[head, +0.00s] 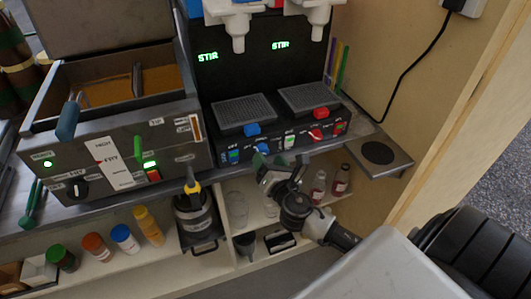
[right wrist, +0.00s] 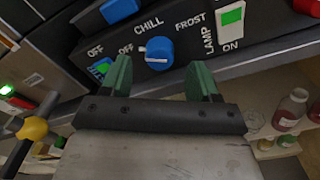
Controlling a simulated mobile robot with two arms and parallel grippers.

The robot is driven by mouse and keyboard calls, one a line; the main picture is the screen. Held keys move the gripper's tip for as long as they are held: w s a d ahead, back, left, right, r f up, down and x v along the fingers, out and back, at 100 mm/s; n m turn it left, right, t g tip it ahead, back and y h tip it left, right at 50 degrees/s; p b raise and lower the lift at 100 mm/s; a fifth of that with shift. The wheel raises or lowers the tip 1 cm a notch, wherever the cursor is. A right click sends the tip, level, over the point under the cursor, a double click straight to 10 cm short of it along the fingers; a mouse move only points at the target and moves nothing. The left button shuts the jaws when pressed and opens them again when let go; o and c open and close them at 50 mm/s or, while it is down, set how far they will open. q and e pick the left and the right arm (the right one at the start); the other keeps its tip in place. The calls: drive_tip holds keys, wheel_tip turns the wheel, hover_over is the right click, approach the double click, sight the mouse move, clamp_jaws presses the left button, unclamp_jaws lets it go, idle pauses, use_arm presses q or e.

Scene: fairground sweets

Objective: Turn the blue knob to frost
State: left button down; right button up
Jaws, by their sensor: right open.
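The blue knob (right wrist: 159,53) is on the dark front panel of the twin-nozzle machine, below the word CHILL, with OFF to its left and FROST to its right. A pale mark shows on its lower left; I cannot tell for sure which label it points at. The knob also shows small in the head view (head: 262,147). My right gripper (right wrist: 158,76) is open in front of the panel, its green fingertips on either side of and just below the knob, with nothing between them. It also shows in the head view (head: 281,161). My left gripper is not in view.
A green lamp switch (right wrist: 230,17) sits right of the knob, and a blue-green switch (right wrist: 101,68) left of it. Red knobs (head: 316,134) are further right. A fryer (head: 115,155) stands left. Red bottles (head: 341,181) stand on the shelf below.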

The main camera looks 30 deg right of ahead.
sight(263, 150)
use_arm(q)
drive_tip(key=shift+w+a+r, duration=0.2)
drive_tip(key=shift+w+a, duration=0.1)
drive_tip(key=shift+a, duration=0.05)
use_arm(e)
drive_tip(key=shift+x, duration=1.45)
drive_tip(key=shift+c, duration=0.3)
drive_tip(key=c, duration=0.8)
drive_tip(key=shift+c, duration=0.2)
